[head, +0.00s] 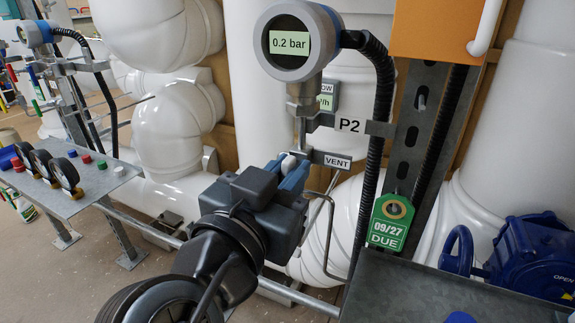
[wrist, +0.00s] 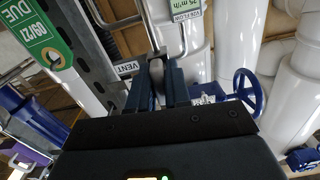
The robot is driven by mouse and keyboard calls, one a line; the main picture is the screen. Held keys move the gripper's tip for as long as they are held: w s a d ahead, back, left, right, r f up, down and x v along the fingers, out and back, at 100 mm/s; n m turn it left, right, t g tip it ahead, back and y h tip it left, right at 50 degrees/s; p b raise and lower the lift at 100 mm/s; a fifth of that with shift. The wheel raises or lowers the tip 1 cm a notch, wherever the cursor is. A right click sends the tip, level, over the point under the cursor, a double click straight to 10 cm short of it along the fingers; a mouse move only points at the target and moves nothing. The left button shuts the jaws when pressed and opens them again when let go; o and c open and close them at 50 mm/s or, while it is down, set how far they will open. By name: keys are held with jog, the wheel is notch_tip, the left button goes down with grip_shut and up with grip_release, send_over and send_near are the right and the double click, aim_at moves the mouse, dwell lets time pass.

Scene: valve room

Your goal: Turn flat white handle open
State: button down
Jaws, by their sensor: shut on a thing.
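My gripper (head: 287,172) reaches out to the vent valve under the gauge reading 0.2 bar. Its blue fingers are closed around the flat white handle (head: 289,162), and only a small pale end shows between them. In the wrist view the two fingers (wrist: 161,64) stand on either side of the greyish handle (wrist: 157,76). A VENT label (head: 337,161) sits just right of the fingers. Most of the handle and the valve body are hidden by my gripper, so I cannot tell the handle's angle.
The gauge (head: 290,42) hangs above my gripper, with a black hose (head: 383,90) to its right. A green tag (head: 389,221) hangs on a grey post. A blue handwheel valve (head: 530,255) stands at the right, and a button panel (head: 75,185) at the left. Large white pipes fill the back.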

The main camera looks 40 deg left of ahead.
jog(key=shift+f+n, duration=0.15)
jog(key=shift+n, duration=0.45)
jog(key=c, duration=1.2)
grip_release()
jog(key=shift+o, duration=0.2)
jog(key=shift+s, duration=0.15)
jog(key=v, duration=0.7)
jog(key=shift+s, duration=0.3)
jog(key=shift+d, duration=0.1)
